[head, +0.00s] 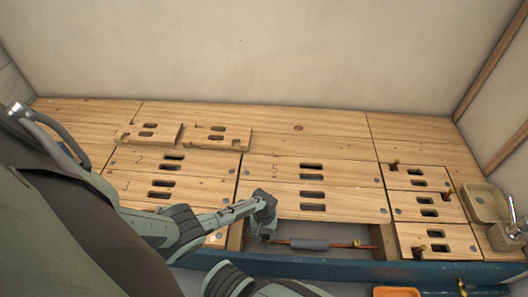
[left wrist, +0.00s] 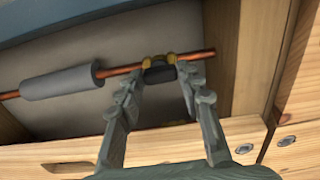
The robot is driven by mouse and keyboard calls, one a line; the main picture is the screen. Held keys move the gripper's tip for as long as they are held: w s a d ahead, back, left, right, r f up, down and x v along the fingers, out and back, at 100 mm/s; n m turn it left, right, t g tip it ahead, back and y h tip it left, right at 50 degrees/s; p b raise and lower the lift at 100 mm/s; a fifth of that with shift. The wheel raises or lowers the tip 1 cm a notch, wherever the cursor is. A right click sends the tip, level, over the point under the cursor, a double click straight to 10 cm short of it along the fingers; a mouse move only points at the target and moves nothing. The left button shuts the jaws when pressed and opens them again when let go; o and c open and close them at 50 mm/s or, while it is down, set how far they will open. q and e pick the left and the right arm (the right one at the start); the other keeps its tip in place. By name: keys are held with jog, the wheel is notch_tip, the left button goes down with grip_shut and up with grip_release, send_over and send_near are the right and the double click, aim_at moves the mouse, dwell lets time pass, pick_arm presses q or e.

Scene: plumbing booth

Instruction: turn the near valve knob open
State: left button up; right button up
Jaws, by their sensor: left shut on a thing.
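In the left wrist view a small valve with a dark knob (left wrist: 160,73) and brass-coloured ends sits on a copper pipe (left wrist: 118,71). My left gripper (left wrist: 163,80) has a finger on each side of the dark knob and is shut on it. In the head view my left gripper (head: 262,236) reaches down into an open bay at the front of the wooden deck and hides the knob. The copper pipe (head: 278,242) runs right from it. The knob's turn angle is hard to tell. My right gripper is not in view.
A grey sleeve (head: 309,244) covers part of the pipe, and a brass fitting (head: 358,243) is further right. Wooden panels (head: 340,201) with slots surround the bay. A blue front beam (head: 340,269) edges it. An orange tray (head: 397,292) lies below.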

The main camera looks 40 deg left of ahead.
aim_at(264, 236)
pick_arm(q)
jog(key=o, duration=1.2)
jog(key=shift+c, duration=0.2)
jog(key=shift+r, duration=0.1)
notch_tip(264, 236, up, 12)
